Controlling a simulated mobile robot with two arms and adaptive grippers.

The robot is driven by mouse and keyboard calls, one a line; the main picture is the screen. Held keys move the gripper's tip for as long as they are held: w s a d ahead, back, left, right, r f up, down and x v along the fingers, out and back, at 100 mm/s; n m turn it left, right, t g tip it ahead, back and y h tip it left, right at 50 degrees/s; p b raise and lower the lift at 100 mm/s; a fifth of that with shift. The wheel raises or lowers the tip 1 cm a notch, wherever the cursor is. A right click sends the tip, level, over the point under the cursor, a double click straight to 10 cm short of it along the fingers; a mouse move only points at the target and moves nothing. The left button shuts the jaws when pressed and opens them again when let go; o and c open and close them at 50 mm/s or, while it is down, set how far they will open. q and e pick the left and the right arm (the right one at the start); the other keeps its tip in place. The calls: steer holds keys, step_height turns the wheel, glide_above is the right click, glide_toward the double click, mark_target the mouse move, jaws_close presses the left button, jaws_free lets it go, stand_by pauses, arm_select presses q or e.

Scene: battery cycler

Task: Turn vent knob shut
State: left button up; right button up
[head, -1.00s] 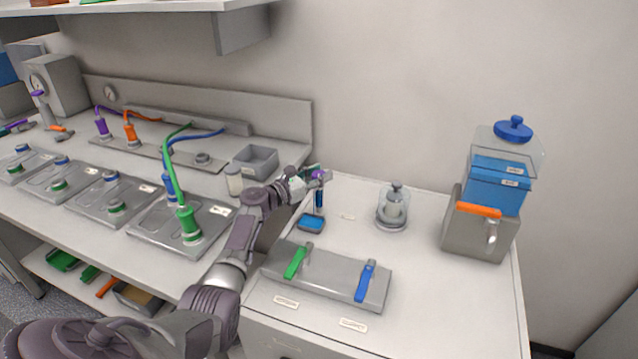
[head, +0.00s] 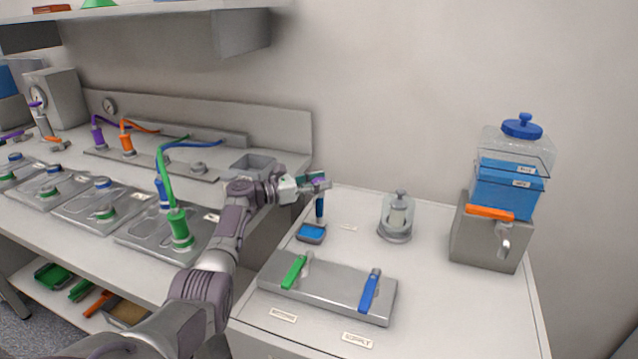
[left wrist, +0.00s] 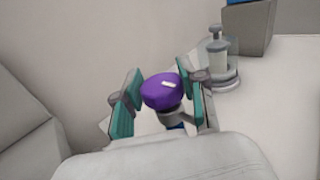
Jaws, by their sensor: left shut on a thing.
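The vent knob is a purple rounded cap with a small white mark; in the left wrist view the purple knob (left wrist: 161,92) sits between the two green-padded fingers. In the head view the purple knob (head: 320,183) shows only partly at my left gripper (head: 313,184), on top of a blue upright post (head: 320,208). My left gripper, also in the left wrist view (left wrist: 160,100), is shut on the knob from both sides. The fingers hide part of the knob and its stem. My right gripper is not in view.
A plate with a green lever (head: 293,271) and a blue lever (head: 369,291) lies in front. A blue-topped tray (head: 311,233) is below the post. A clear glass vessel (head: 397,216) and a blue-liquid tank (head: 508,190) with an orange handle stand right. Bare counter lies between them.

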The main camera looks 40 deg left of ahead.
mark_target(320, 180)
arm_select(q)
steer(key=shift+r, duration=0.1)
steer(key=o, duration=1.2)
steer(key=shift+c, duration=0.2)
step_height(320, 180, up, 10)
steer(key=shift+f, duration=0.1)
